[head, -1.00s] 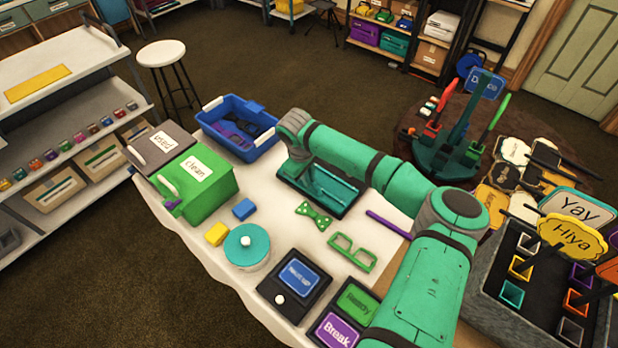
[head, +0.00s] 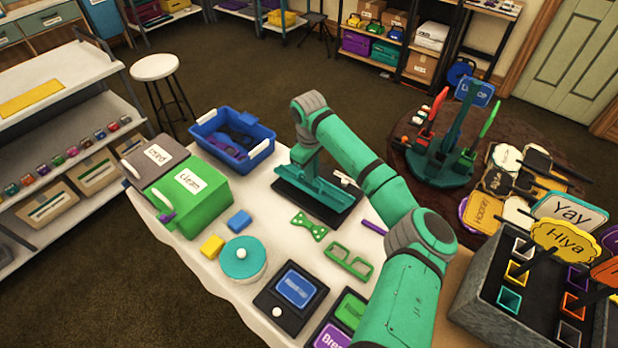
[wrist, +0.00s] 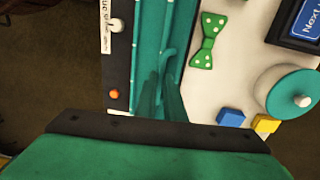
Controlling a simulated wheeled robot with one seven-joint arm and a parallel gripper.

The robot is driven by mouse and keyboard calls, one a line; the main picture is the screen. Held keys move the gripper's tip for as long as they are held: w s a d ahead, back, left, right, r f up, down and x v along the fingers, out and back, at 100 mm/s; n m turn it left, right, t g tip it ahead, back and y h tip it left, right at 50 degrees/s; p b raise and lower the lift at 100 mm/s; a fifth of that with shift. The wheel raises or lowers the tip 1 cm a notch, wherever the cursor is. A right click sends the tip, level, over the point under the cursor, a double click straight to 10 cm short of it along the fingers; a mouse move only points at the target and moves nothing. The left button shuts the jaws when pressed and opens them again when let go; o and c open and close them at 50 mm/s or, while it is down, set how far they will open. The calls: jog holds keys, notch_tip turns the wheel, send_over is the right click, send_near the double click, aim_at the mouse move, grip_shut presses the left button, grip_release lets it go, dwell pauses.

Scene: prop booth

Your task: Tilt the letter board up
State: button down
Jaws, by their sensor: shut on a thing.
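The letter board (head: 315,186) is a teal panel on a black base (head: 318,207) in the middle of the white table. In the head view the panel leans up from the base at a slant. My gripper (head: 305,166) is at its left end, partly hidden by the wrist. In the wrist view the teal board (wrist: 148,30) runs up the picture beside a black strip with a white knob and an orange dot. My gripper's teal fingers (wrist: 166,85) are shut on the board's edge; the exact contact is hard to see.
A green polka-dot bow tie (head: 309,226) and green glasses (head: 349,260) lie in front of the board. A blue crate (head: 232,138) and a green "Clean" box (head: 188,195) stand to the left. A round teal-topped tin (head: 243,258) and small blocks sit nearer.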

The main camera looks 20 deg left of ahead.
jog(key=shift+w+d, duration=0.45)
jog(key=shift+w, duration=0.15)
jog(key=shift+r, duration=0.1)
jog(key=c, duration=1.8)
grip_release()
jog(key=shift+w, duration=0.1)
jog(key=shift+c, duration=0.2)
jog(key=shift+a, duration=0.2)
jog(key=shift+s, duration=0.2)
jog(key=shift+r, duration=0.2)
notch_tip(320, 180, up, 10)
jog(key=shift+s, duration=0.3)
